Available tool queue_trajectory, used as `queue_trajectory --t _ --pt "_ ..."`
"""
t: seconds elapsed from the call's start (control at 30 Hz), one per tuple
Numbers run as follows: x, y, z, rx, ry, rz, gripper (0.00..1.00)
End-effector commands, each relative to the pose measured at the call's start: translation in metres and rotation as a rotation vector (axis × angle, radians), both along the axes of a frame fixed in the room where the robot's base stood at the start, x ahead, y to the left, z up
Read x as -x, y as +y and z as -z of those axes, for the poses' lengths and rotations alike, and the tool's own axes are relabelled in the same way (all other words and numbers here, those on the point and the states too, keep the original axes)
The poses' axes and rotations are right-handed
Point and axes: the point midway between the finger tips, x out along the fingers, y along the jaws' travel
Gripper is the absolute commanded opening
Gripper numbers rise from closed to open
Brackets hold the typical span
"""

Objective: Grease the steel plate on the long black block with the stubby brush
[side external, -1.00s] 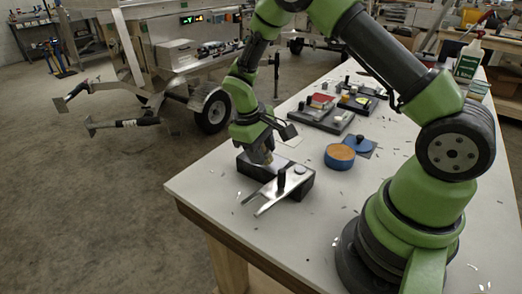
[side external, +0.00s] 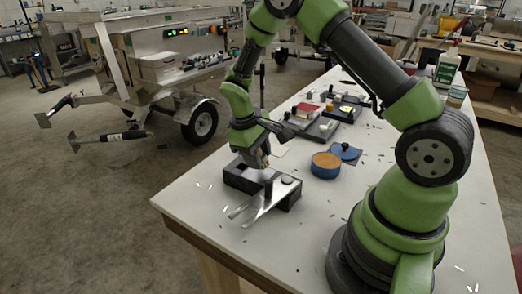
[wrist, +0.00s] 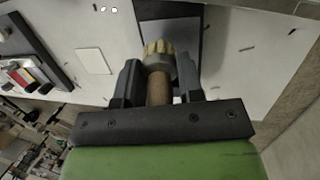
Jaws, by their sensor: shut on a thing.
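My gripper (side external: 262,160) is shut on the stubby brush (wrist: 159,50), which has a wooden handle, a grey collar and short yellowish bristles pointing away from the jaws. In the side view the brush is mostly hidden by the jaws. The long black block (side external: 236,178) lies near the table's left edge, with my gripper over its middle. A shiny forked steel piece (side external: 254,208) lies across its right part and overhangs its front. In the wrist view the bristles overlap a dark grey face (wrist: 187,36); I cannot tell whether they touch it.
A round blue tin (side external: 325,172) with orange-brown contents stands right of the block, with a blue lid (side external: 345,152) beyond it. Dark trays with small parts (side external: 313,128) stand farther back. A white bottle (side external: 447,68) is at the far end. Metal slivers dot the table.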

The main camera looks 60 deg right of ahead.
Motion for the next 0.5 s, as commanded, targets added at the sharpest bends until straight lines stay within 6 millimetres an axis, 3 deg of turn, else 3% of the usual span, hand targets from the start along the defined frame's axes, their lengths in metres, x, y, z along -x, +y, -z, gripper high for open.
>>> queue_trajectory --t 0.47,0.5 --pt "0.000 0.044 0.000 0.000 0.000 -0.002 0.11" --pt "0.000 0.037 0.000 0.001 0.000 0.004 0.11"
